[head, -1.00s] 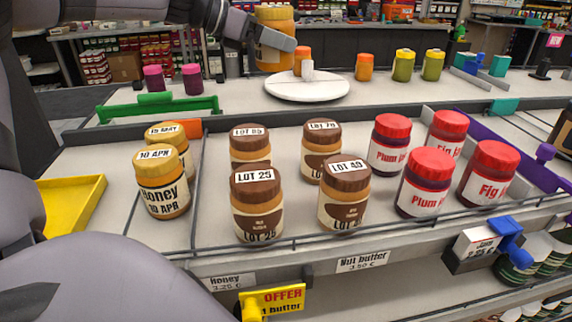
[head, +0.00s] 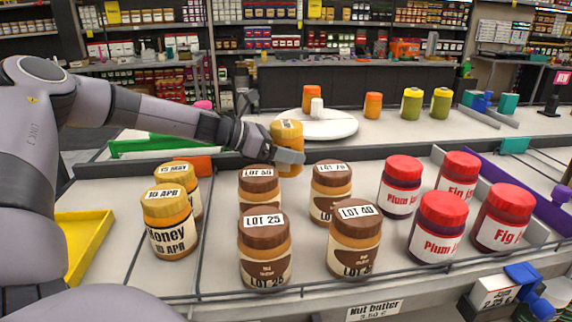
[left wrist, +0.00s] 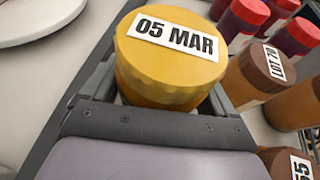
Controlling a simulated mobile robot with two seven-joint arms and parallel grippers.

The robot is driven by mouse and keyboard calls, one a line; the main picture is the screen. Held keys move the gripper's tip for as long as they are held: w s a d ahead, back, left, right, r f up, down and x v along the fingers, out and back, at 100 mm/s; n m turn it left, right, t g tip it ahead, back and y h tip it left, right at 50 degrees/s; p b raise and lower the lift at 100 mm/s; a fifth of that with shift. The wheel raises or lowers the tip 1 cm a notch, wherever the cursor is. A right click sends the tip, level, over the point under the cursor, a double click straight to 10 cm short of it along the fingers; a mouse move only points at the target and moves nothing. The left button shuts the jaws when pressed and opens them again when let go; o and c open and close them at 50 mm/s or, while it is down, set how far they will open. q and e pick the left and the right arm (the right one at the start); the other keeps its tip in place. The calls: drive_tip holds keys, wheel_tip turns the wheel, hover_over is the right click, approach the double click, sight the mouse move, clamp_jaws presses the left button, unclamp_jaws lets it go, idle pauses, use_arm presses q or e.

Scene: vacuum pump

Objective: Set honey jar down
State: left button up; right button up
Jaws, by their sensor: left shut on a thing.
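My left gripper (head: 278,152) is shut on a honey jar (head: 288,135) with a yellow lid. In the head view it holds the jar upright behind the nut butter jars, in front of the white turntable. In the left wrist view the lid of this honey jar (left wrist: 170,52) reads 05 MAR, between the fingers. Two other honey jars stand at the left of the shelf: the front one (head: 168,225) reads 10 APR and the one behind it (head: 186,180) reads 15 MAY. The held jar's base is partly hidden by a finger. My right gripper is not in view.
Several brown-lidded nut butter jars (head: 265,250) stand right of a thin divider. Red-lidded jam jars (head: 437,228) stand further right. The white turntable (head: 335,125) is behind. A yellow tray (head: 82,235) lies at the left. A green rail (head: 165,146) lies behind the honey row.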

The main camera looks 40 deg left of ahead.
use_arm(q)
drive_tip(key=shift+f, duration=1.9)
drive_tip(key=shift+f+b, duration=0.2)
drive_tip(key=shift+b, duration=0.3)
drive_tip(key=o, duration=1.2)
drive_tip(key=shift+c, duration=0.2)
drive_tip(key=shift+r, duration=0.1)
